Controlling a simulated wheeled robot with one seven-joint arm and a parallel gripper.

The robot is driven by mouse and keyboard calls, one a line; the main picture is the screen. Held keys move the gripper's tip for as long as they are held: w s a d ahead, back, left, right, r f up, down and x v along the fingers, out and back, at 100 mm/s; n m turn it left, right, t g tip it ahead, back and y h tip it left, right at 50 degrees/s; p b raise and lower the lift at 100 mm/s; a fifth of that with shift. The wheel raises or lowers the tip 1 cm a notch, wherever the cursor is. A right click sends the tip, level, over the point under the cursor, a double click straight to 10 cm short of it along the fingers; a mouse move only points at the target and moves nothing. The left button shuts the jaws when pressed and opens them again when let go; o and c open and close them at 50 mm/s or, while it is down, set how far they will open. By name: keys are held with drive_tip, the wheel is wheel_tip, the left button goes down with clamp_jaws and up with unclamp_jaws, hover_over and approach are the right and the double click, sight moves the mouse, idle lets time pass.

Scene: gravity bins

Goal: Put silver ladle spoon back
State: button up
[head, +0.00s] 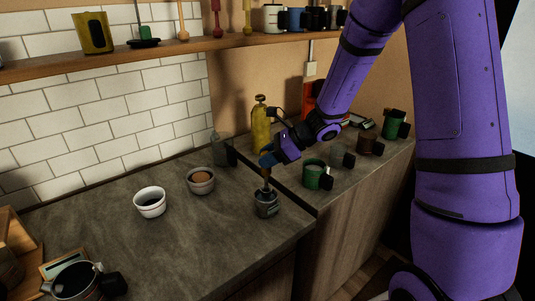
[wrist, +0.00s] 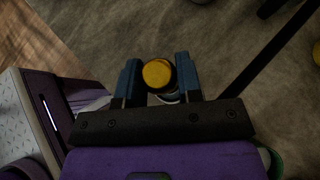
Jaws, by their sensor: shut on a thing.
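My gripper (head: 267,160) is over the front counter, pointing down, with blue fingertips. It is shut on the top of an upright utensil (head: 266,180) with a brown handle. Its round yellow end (wrist: 157,74) shows between the fingers (wrist: 158,80) in the wrist view. The utensil's lower part is at a dark grey cup (head: 266,208) and seems to go into it, so I cannot see a silver ladle bowl. A pale rim shows partly below the yellow end in the wrist view.
A white bowl (head: 150,202) and a bowl with brown contents (head: 201,180) stand left of the cup. A grinder-like yellow bottle (head: 261,130), a green mug (head: 315,176) and several other mugs stand behind. A shelf (head: 160,48) runs above. The counter's front middle is clear.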

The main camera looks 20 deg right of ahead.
sight(267, 173)
drive_tip(key=shift+f, duration=2.8)
drive_tip(key=o, duration=1.1)
drive_tip(key=v, duration=1)
drive_tip(key=shift+s+d+r, duration=0.2)
drive_tip(key=shift+d, duration=0.1)
